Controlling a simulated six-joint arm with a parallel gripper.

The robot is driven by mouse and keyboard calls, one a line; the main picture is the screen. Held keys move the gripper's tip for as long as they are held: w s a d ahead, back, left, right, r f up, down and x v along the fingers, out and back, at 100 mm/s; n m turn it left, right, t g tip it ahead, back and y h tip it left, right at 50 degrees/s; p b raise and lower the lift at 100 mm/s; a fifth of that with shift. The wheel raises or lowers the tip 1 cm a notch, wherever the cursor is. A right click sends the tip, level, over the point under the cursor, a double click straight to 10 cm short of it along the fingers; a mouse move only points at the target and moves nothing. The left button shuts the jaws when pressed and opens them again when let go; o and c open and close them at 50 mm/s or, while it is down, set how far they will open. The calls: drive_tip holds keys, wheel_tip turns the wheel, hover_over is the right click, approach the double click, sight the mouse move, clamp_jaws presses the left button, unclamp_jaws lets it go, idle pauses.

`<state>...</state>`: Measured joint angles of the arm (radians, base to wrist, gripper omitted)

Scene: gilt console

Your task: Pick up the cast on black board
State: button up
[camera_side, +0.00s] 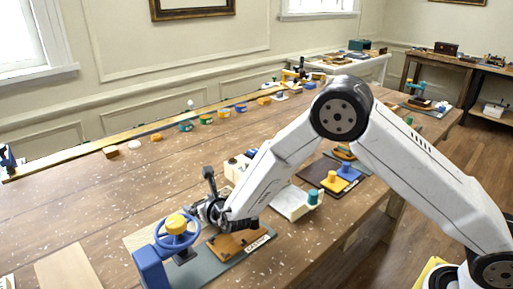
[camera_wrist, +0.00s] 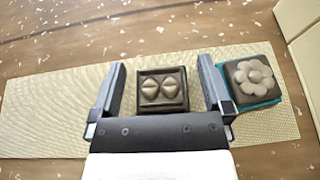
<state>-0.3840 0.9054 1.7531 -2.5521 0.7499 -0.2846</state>
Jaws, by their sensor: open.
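The cast on the black board (camera_wrist: 162,90) is a small dark square plaque with two pale brown pointed lobes in relief, seen in the wrist view. My gripper (camera_wrist: 161,64) is open, with one finger on each side of the plaque and a gap between each finger and its edges. The plaque lies on a pale woven mat (camera_wrist: 50,110). A second cast (camera_wrist: 252,77), flower-shaped on a dark square with a teal base, sits just right of the right finger. In the side view my gripper (camera_side: 214,210) is low over the table, and the plaque cannot be made out there.
In the side view a blue handwheel with a yellow knob (camera_side: 177,226) stands close left of my gripper. A labelled grey board (camera_side: 215,268) lies in front. A white box (camera_side: 293,203) with a green knob is to the right. The bare wooden tabletop (camera_side: 90,215) lies left.

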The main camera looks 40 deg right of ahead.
idle(0.3)
drive_tip(key=c, duration=1.2)
drive_tip(key=shift+r, duration=0.15)
drive_tip(key=shift+r, duration=0.65)
drive_tip(key=s+d+r, duration=0.1)
drive_tip(key=s+r, duration=0.2)
drive_tip(key=s, duration=0.1)
drive_tip(key=s+d+r, duration=0.1)
drive_tip(key=s+r, duration=0.3)
drive_tip(key=s, duration=0.1)
drive_tip(key=s+d+r, duration=0.1)
drive_tip(key=s+r, duration=0.3)
drive_tip(key=shift+s+d+r, duration=0.1)
drive_tip(key=shift+s+r, duration=0.15)
drive_tip(key=shift+s, duration=0.05)
